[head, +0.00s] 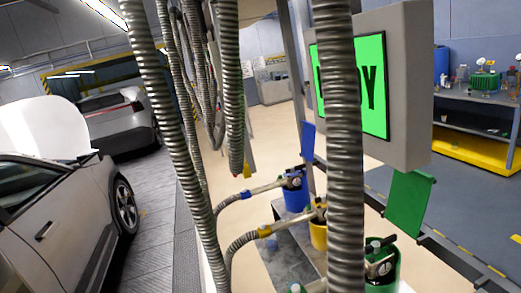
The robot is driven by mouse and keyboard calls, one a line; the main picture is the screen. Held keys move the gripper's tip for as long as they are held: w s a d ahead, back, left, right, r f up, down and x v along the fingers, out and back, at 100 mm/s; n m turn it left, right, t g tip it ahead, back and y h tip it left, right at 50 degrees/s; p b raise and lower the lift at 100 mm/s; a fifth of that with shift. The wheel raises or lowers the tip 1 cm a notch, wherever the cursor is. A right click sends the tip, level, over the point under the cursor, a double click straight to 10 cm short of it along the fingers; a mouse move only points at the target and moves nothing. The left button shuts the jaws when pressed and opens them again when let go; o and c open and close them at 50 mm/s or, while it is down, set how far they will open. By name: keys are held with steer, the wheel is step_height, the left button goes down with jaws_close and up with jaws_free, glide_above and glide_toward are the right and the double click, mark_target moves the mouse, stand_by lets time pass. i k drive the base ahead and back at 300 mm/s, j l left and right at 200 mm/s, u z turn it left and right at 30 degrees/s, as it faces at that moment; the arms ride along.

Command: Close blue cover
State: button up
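The blue cover (308,142) is a flat blue plate standing upright, raised behind and above the blue container (297,199). A nozzle (291,180) with a blue-marked hose (246,194) lies at the top of the blue container. I cannot tell whether it is seated inside. My gripper is not in view.
Beside it stand a yellow container (318,236) with a yellow-marked nozzle and a green container (384,268) with a raised green cover (410,204). A thick ribbed hose (346,150) crosses in front. A grey screen box (408,90) hangs above; a car (60,215) stands left.

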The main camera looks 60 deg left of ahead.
mark_target(309, 130)
steer(key=u, duration=0.5)
steer(key=j+u, duration=0.1)
steer(key=u, duration=0.85)
steer(key=i+u, duration=0.1)
steer(key=u, duration=0.9)
steer(key=i+j, duration=0.1)
steer(key=i, duration=1.3)
steer(key=i+j, duration=0.15)
steer(key=i, duration=1.2)
steer(key=i+j, duration=0.1)
steer(key=i, duration=1.3)
steer(key=i+l+z, duration=0.1)
steer(key=i+z, duration=0.7)
steer(key=i+j+z, duration=0.15)
steer(key=z, duration=0.25)
steer(key=i+l+z, duration=0.15)
steer(key=i+z, duration=0.15)
steer(key=z, duration=0.15)
steer(key=i+z, duration=0.65)
steer(key=z, duration=0.25)
steer(key=i, duration=1.25)
steer(key=i+j, duration=0.1)
steer(key=i, duration=0.45)
steer(key=i+j+z, duration=0.15)
steer(key=i, duration=0.4)
steer(key=i+j, duration=0.15)
steer(key=i, duration=0.4)
steer(key=z, duration=3.05)
